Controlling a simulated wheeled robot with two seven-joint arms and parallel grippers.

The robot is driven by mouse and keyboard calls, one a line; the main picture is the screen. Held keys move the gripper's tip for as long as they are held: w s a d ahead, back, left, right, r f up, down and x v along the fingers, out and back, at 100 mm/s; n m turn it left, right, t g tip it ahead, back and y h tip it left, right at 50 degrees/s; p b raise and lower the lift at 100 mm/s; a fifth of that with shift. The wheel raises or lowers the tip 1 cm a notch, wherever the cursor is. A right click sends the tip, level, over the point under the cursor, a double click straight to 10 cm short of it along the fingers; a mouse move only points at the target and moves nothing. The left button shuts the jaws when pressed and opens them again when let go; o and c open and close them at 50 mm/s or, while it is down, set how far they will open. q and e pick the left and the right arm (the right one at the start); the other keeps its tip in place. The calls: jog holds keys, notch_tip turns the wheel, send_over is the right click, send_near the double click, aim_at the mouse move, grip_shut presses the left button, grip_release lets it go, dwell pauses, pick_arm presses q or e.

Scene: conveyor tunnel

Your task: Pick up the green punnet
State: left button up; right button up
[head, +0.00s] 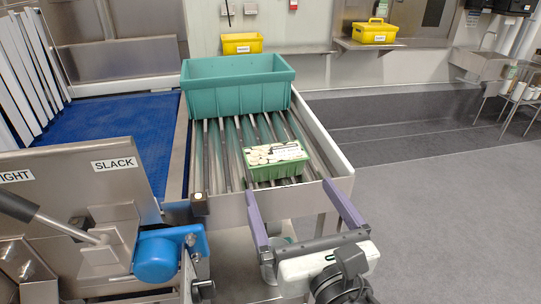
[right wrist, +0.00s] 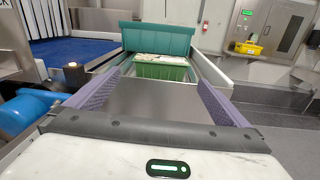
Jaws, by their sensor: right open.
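The green punnet (head: 274,171) sits on the roller conveyor near its front end, with pale contents and a white label on top. It also shows in the right wrist view (right wrist: 161,72), centred beyond the fingers and in front of a teal crate. My right gripper (head: 296,192) is open, its two purple fingers pointing at the punnet from the front. The fingertips are near the conveyor's front edge, short of the punnet and apart from it. Nothing is between the fingers (right wrist: 160,85) in the right wrist view. My left gripper is not in view.
The teal crate (head: 237,100) stands on the rollers behind the punnet. A metal side rail (head: 322,135) bounds the conveyor on the right. A blue belt (head: 110,130) lies to the left. A metal panel with a lever and blue knob (head: 157,258) stands at front left. Open floor lies right.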

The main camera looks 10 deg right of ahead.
aim_at(275, 153)
jog(key=shift+n, duration=0.3)
jog(key=w, duration=0.8)
jog(key=w+p, duration=0.1)
jog(key=w, duration=0.3)
jog(key=shift+a+r, duration=0.3)
jog(key=shift+r, duration=0.1)
jog(key=c, duration=0.8)
notch_tip(275, 153, up, 10)
jog(key=shift+r+p, duration=0.1)
jog(key=shift+p, duration=0.4)
